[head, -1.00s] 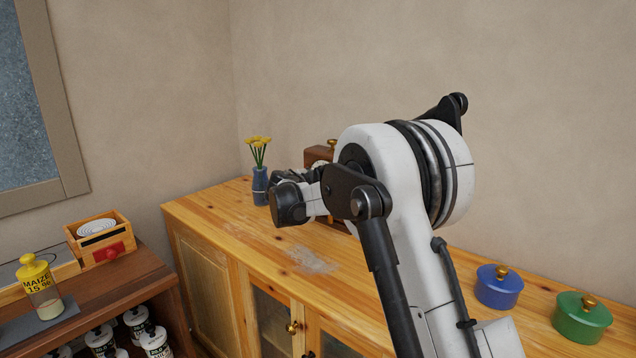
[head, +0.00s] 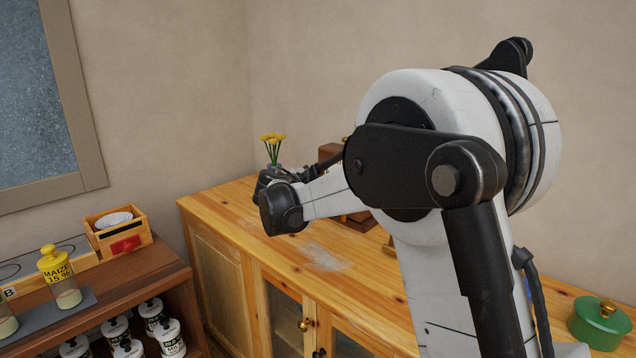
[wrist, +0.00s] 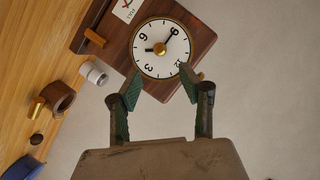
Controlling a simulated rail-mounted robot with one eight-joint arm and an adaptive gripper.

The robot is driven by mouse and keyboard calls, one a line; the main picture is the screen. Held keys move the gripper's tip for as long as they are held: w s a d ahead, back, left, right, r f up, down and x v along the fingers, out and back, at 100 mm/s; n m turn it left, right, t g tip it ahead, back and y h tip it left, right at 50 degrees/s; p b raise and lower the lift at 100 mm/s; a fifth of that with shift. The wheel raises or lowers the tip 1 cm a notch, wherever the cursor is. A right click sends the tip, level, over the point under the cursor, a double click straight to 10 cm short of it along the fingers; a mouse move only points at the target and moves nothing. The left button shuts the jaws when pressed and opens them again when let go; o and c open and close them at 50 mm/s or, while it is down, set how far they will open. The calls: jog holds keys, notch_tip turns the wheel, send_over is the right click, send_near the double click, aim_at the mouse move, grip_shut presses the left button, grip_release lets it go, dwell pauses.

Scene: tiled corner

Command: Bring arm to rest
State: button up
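My gripper (wrist: 160,86) shows in the wrist view with its two fingers spread apart and nothing between them. A brown wooden clock (wrist: 192,24) with a round white dial is seen behind the fingertips; I cannot tell its exact distance. In the head view my arm (head: 420,165) is bent and raised above the wooden cabinet (head: 375,297). The gripper's fingers cannot be made out there.
Yellow flowers (head: 272,146) stand at the cabinet's back left, their vase mostly covered by my arm. A green lidded pot (head: 598,325) is at the right. The shelf (head: 140,272) at left holds a maize bottle (head: 58,272), an orange box (head: 118,236) and several jars below.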

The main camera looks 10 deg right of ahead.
jog(key=s+d+r+n+g+y, duration=0.1)
jog(key=s+d+r+n, duration=0.15)
jog(key=s, duration=0.25)
jog(key=s+d+r+n+g, duration=0.1)
jog(key=s+d, duration=0.2)
jog(key=s, duration=0.3)
jog(key=s+d+f+n+g+y, duration=0.15)
jog(key=s+n, duration=0.25)
jog(key=s, duration=1)
jog(key=s+d+f+n+g+y, duration=0.1)
jog(key=s+d+f+n+y, duration=0.2)
jog(key=s, duration=1)
jog(key=s+a+f+n+y+p, duration=0.1)
jog(key=s+a+f+n, duration=0.15)
jog(key=s, duration=0.35)
jog(key=s+a+f+n+y, duration=0.1)
jog(key=s+f+n+y, duration=0.15)
jog(key=s, duration=0.45)
notch_tip(320, 180, down, 17)
jog(key=b, duration=1.6)
jog(key=shift+n+h, duration=0.4)
jog(key=shift+n, duration=0.05)
jog(key=shift+d+g, duration=0.1)
jog(key=shift+g, duration=0.15)
